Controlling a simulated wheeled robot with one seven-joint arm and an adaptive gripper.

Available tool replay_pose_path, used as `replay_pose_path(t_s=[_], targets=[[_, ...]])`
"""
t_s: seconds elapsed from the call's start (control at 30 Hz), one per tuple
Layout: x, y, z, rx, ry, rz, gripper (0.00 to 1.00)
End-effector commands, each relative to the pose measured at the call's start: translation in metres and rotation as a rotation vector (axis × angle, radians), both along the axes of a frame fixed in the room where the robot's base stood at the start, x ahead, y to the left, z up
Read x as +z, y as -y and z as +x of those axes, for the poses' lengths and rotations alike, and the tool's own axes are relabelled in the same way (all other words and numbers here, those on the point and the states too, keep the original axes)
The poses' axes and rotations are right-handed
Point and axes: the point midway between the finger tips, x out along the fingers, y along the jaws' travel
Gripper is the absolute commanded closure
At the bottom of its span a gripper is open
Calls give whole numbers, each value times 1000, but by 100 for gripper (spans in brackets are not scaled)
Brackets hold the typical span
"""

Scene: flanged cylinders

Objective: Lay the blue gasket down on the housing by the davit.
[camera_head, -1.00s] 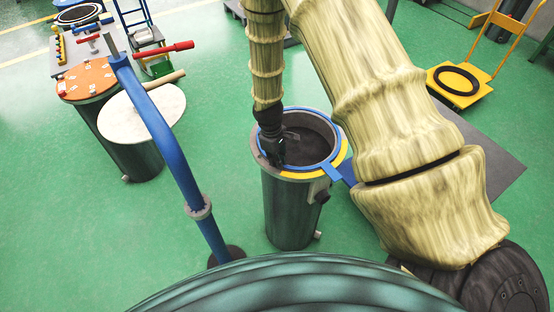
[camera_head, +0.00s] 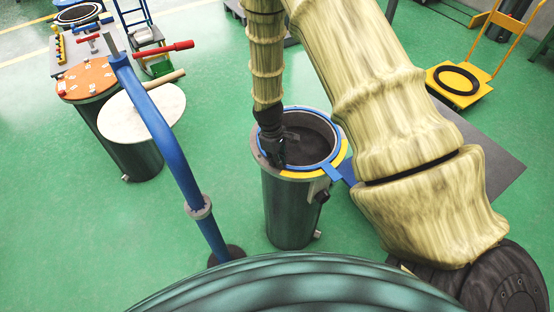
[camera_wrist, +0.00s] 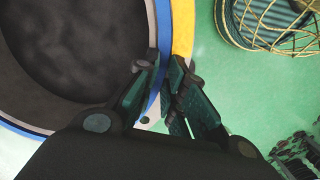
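The blue gasket (camera_head: 333,171) is a thin ring with a tab at its right. It lies over the top flange of the grey housing (camera_head: 290,215), roughly centred on the dark opening. The davit (camera_head: 172,140) is a blue post with a bent arm, left of this housing. My gripper (camera_head: 274,160) points down at the near left of the ring. In the wrist view my gripper (camera_wrist: 164,72) has its fingertips close together, one on each side of the gasket's blue band (camera_wrist: 163,25). It looks shut on it. Whether the ring's underside touches the flange all round is hidden.
A yellow arc (camera_head: 345,152) marks the flange's outer edge. A white round lid (camera_head: 142,110) and an orange-topped housing (camera_head: 88,78) stand left. A yellow cart (camera_head: 440,88) with a black ring (camera_head: 458,80) is at the upper right.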

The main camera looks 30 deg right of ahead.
Motion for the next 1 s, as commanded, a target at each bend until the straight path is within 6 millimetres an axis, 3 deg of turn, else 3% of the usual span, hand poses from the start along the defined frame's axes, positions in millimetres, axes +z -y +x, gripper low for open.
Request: replay_pose_path(t_s=[0.03, 0.17, 0.53, 1.0], targets=[[0, 0, 0, 0, 0, 0, 85], [0, 0, 0, 0, 0, 0, 63], [1, 0, 0, 0, 0, 0, 63], [21, -2, 2, 0, -1, -1, 63]])
